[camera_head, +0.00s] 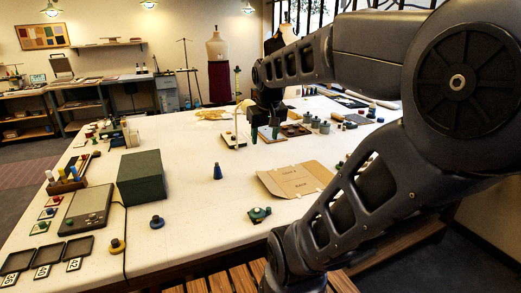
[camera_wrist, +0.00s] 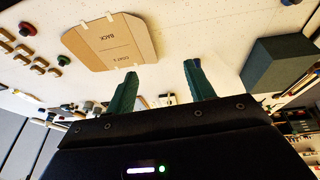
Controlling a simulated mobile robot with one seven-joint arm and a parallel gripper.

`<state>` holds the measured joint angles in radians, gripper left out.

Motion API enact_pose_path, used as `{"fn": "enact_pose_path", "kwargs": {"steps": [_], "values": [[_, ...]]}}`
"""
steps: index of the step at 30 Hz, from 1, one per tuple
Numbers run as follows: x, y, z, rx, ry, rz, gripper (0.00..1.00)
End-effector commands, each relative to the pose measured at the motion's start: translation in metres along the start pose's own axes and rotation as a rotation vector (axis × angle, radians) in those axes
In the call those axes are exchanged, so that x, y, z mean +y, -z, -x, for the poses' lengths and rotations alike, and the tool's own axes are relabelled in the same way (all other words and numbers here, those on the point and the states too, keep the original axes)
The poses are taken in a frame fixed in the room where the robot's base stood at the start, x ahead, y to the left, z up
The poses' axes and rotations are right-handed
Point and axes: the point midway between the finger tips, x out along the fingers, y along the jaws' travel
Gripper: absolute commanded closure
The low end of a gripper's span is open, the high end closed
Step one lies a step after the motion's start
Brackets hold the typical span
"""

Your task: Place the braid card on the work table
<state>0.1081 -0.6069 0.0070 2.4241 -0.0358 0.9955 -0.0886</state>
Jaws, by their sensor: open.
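The work table (camera_head: 185,205) is a large pale surface filling the middle of the head view; its pale top (camera_wrist: 215,25) also shows in the wrist view. My gripper (camera_head: 265,136) is at the far middle of the table in the head view, pointing down among small items. In the wrist view my gripper (camera_wrist: 163,64) has its two green fingers apart, with nothing held between them. A pale flat card (camera_head: 234,138) lies just left of the gripper in the head view. I cannot tell whether it is the braid card; no item is clearly recognisable as that.
A brown pattern piece (camera_head: 295,180) marked BACK lies nearer on the table. A dark green box (camera_head: 141,177), a blue cone (camera_head: 217,171) and a grey device (camera_head: 86,209) stand to the left. Several small items crowd the far right. The centre front is mostly clear.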

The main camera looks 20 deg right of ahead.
Motion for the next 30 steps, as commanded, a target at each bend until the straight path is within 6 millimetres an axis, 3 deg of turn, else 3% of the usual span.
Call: {"fn": "enact_pose_path", "kwargs": {"steps": [3,9,30], "values": [[-0.019,-0.026,0.000,0.039,0.030,-0.002,0.46],[-0.035,-0.049,-0.003,0.073,0.060,-0.010,0.46],[-0.036,-0.052,-0.004,0.077,0.065,-0.014,0.46]]}}
